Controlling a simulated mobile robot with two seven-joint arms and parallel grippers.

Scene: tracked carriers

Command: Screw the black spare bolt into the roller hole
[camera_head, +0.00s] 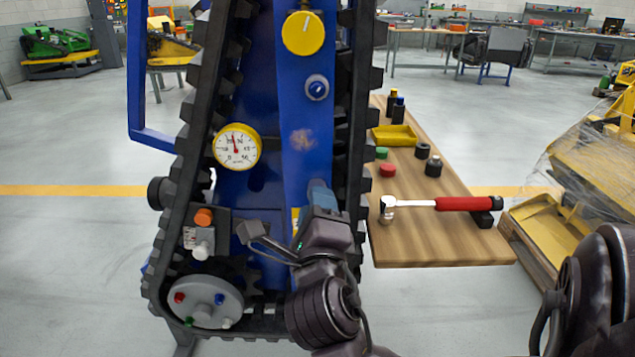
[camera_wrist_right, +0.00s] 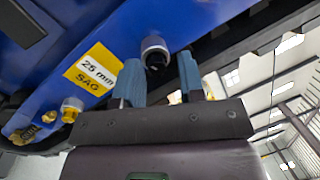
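My right gripper (camera_head: 319,192) is at the blue track frame (camera_head: 305,140), and its blue fingers also show in the right wrist view (camera_wrist_right: 160,80). The fingers are apart. Past the gap between them is a grey metal collar (camera_wrist_right: 155,43) with a black end or opening (camera_wrist_right: 155,61); I cannot tell whether this is the black spare bolt or a hole, and I see no clear finger contact. A grey round plate (camera_head: 205,285) low on the track carries red, blue, green and white bolt heads. My left gripper is not in view.
A wooden table (camera_head: 440,245) at right holds a red-handled tool (camera_head: 450,204), a yellow tray (camera_head: 395,134), small bottles, a black ring and red and green discs. Black track (camera_head: 357,120) borders the frame. A yellow 25 mm SAG label (camera_wrist_right: 94,70) is near the fingers.

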